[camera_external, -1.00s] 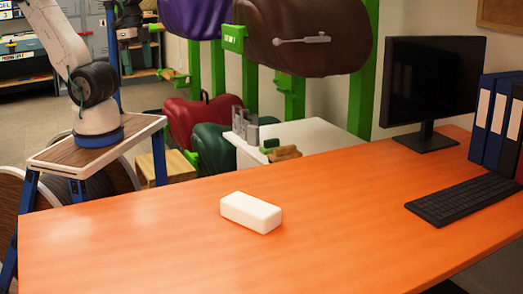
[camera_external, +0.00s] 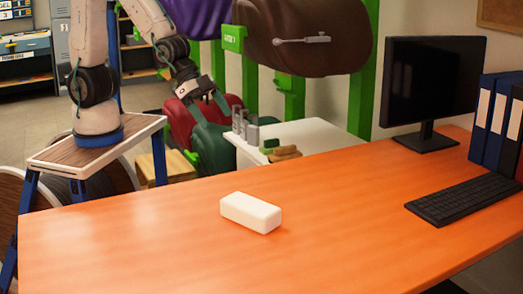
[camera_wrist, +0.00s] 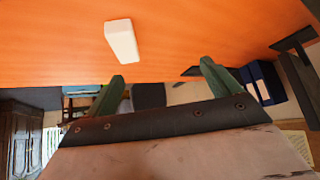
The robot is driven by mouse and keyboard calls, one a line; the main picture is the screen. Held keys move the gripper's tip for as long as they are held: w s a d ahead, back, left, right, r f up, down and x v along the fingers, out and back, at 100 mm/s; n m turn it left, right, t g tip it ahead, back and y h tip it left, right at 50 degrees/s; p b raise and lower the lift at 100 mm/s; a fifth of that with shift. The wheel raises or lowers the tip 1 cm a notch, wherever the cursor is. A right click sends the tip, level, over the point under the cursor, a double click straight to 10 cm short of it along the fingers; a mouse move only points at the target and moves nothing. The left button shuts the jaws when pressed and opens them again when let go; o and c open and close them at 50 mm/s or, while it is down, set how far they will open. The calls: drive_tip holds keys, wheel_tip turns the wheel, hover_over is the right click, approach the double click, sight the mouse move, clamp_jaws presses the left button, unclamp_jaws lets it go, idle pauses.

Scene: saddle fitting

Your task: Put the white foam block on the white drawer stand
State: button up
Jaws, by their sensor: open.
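The white foam block (camera_external: 251,212) lies flat on the orange desk (camera_external: 130,240), near its middle. It also shows in the wrist view (camera_wrist: 123,41), beyond my fingertips and left of the middle. My gripper (camera_external: 209,106) is in the air behind the desk, well apart from the block. In the wrist view its two greenish fingers (camera_wrist: 163,77) are spread open with nothing between them. The white drawer stand (camera_external: 310,137) stands behind the desk. Its top partly shows and its lower part is hidden by the desk.
Grey upright pieces (camera_external: 243,126) and brown and green items (camera_external: 282,152) stand on the stand's left part. Its right part looks bare. A monitor (camera_external: 432,85), keyboard (camera_external: 463,199) and blue binders (camera_external: 497,122) occupy the desk's right side. Saddles on green racks hang behind.

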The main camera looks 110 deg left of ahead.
drive_tip(key=w+d+f+m+t+h, duration=0.1)
drive_tip(key=w+d+f+t+h, duration=0.1)
drive_tip(key=w+d+f, duration=0.5)
drive_tip(key=m+t+h, duration=0.1)
drive_tip(key=t+h, duration=0.1)
drive_tip(key=t, duration=0.1)
approach(248, 203)
drive_tip(key=shift+w+d+f, duration=0.15)
drive_tip(key=shift+w+f, duration=0.3)
drive_tip(key=shift+w, duration=0.15)
drive_tip(key=x, duration=0.7)
drive_tip(key=shift+w+d, duration=0.15)
drive_tip(key=shift+w, duration=0.2)
drive_tip(key=c, duration=1.1)
drive_tip(key=shift+r, duration=0.15)
drive_tip(key=shift+c, duration=0.2)
wheel_tip(248, 203, up, 10)
drive_tip(key=s+a+f+n+y, duration=0.1)
drive_tip(key=a+f+n+y, duration=0.1)
drive_tip(key=a, duration=0.7)
drive_tip(key=s+a+f+n+t+y, duration=0.1)
drive_tip(key=a+f+n+y, duration=0.1)
drive_tip(key=a, duration=0.8)
drive_tip(key=shift+s+f+y, duration=0.15)
drive_tip(key=shift+f+y, duration=0.15)
drive_tip(key=shift+y, duration=0.2)
